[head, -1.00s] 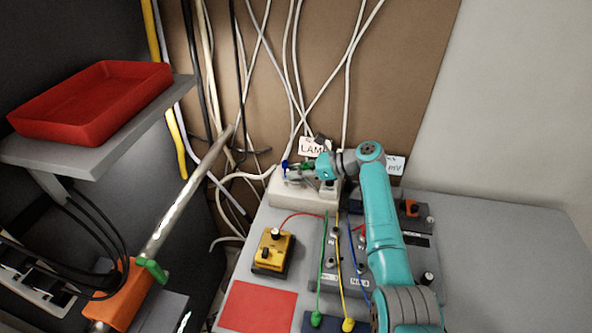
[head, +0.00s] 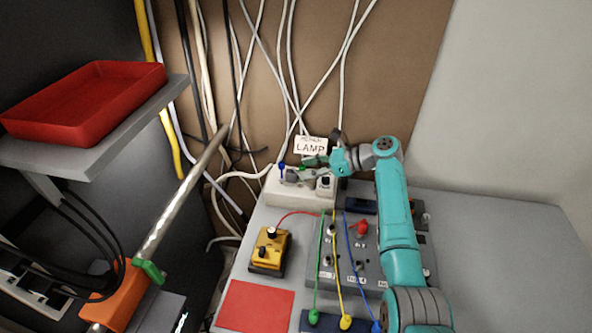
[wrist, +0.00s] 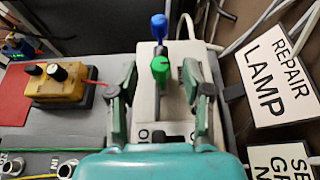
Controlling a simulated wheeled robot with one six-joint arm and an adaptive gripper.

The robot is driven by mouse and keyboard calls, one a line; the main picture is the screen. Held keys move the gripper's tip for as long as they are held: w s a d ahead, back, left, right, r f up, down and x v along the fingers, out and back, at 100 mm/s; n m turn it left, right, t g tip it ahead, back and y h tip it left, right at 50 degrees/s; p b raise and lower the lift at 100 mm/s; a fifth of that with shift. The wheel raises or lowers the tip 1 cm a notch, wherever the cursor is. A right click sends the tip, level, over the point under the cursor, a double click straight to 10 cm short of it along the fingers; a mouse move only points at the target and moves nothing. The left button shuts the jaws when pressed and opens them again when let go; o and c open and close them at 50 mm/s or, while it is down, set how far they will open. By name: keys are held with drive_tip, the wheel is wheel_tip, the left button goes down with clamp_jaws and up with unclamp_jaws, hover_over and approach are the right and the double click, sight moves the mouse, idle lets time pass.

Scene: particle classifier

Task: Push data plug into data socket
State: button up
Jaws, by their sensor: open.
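I cannot tell for certain which parts are the data plug and the data socket. A white box (head: 288,190) stands at the back edge of the grey table. A blue-topped part (head: 282,167) rises from its left end. In the wrist view the blue top (wrist: 158,25) lies beyond a green-topped part (wrist: 160,68). My gripper (wrist: 158,80) is open over the white box, a finger on each side of the green-topped part. I see nothing held. In the head view my gripper (head: 317,162) hangs above the box's right half, near a dark opening (head: 325,183).
A "REPAIR LAMP" sign (wrist: 268,75) stands right of my gripper. A yellow box with knobs (head: 270,250) and a red mat (head: 255,305) are at the left. A grey panel with green, yellow and blue leads (head: 345,265) lies in front. The table's right side is clear.

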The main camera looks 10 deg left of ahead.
drive_tip(key=v, duration=0.6)
drive_tip(key=shift+d+r, duration=0.2)
drive_tip(key=shift+r, duration=0.05)
drive_tip(key=shift+s, duration=0.1)
